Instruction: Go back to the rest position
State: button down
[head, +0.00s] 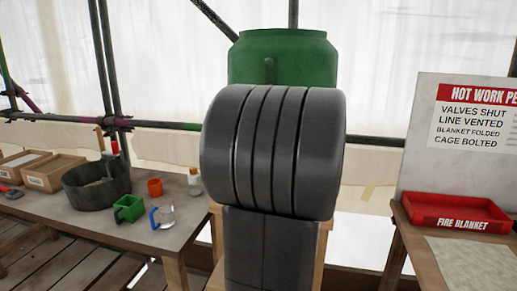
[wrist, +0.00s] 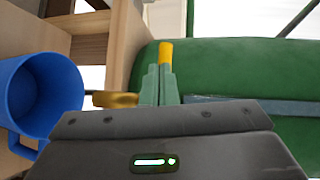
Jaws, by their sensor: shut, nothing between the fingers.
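In the wrist view my gripper (wrist: 160,72) has its two slim green fingers together at the middle, with nothing between them. A yellow piece shows at the finger ends; I cannot tell if it is part of them. The large green vessel (wrist: 235,75) fills the right side behind the fingers, and I cannot tell the gap. In the head view the same green vessel (head: 285,55) stands upright behind my dark grey arm link, which hides its lower part. My gripper is not visible in the head view.
A blue cup (wrist: 38,98) is left of the fingers in the wrist view, beside a brass-coloured piece (wrist: 115,99). A red tray (head: 455,213) sits right, before a sign board (head: 425,150).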

jog(key=d+n+g+y+p, duration=0.1)
jog(key=y+p, duration=0.1)
jog(key=p, duration=0.1)
jog(key=d+n+g+y+p, duration=0.1)
jog(key=n+g+p, duration=0.1)
jog(key=p, duration=0.1)
jog(key=s+d+n+g+y+p, duration=0.1)
jog(key=n+y+p, duration=0.1)
jog(key=p, duration=0.1)
jog(key=shift+d+g+y+p, duration=0.15)
jog(key=shift+g+y+p, duration=0.15)
jog(key=shift+p, duration=0.05)
jog(key=shift+n, duration=0.3)
